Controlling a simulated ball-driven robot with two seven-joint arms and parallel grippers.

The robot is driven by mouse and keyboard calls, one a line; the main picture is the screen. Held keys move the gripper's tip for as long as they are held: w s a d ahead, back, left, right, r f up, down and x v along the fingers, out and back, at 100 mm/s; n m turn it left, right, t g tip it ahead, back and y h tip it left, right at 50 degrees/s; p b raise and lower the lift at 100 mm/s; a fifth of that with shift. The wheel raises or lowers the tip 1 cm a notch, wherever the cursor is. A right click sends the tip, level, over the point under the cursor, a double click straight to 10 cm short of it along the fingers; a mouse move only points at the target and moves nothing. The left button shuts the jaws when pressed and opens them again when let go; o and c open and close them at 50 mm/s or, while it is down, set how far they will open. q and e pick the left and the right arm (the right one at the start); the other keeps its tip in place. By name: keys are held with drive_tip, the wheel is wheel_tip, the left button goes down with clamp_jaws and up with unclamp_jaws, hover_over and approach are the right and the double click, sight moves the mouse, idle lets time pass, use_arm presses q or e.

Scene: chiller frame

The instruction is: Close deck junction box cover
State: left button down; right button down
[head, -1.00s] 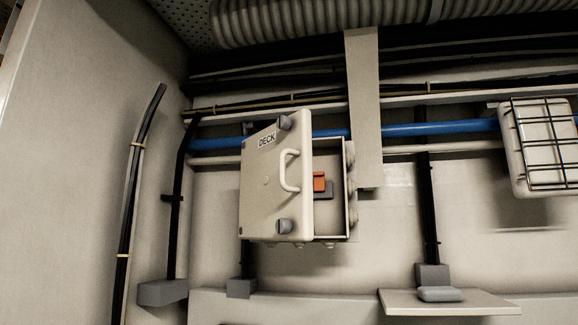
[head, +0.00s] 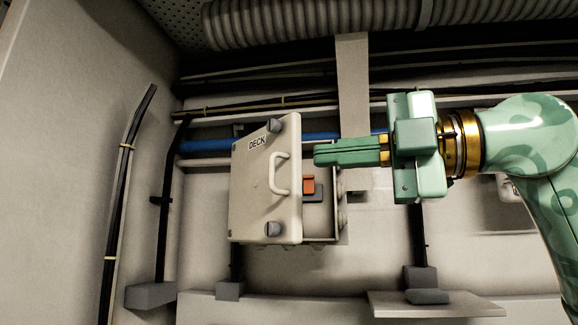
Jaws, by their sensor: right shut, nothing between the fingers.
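The deck junction box has a cream cover (head: 255,195) labelled DECK, with a D-shaped handle and two grey corner knobs. The cover is hinged out to the left and stands partly open. The box body (head: 343,222) shows to the right of it, with an orange part (head: 309,185) inside. My right gripper (head: 316,153) is shut and empty. It points left, its fingertips in front of the box's upper opening, just right of the cover's free edge. I cannot tell whether it touches the cover. My left gripper is not in view.
A small shelf (head: 440,305) with a grey block (head: 427,296) juts out at lower right. A blue pipe (head: 205,146) and black cables run along the wall behind. A vertical beam (head: 352,80) stands above the box. The space left of the cover is clear.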

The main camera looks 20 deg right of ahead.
sight(281, 169)
drive_tip(key=p+x, duration=0.2)
drive_tip(key=x, duration=0.8)
drive_tip(key=d, duration=0.1)
drive_tip(key=w+d, duration=0.2)
drive_tip(key=shift+d+f, duration=0.15)
drive_tip(key=shift+d, duration=0.2)
drive_tip(key=shift+a, duration=0.1)
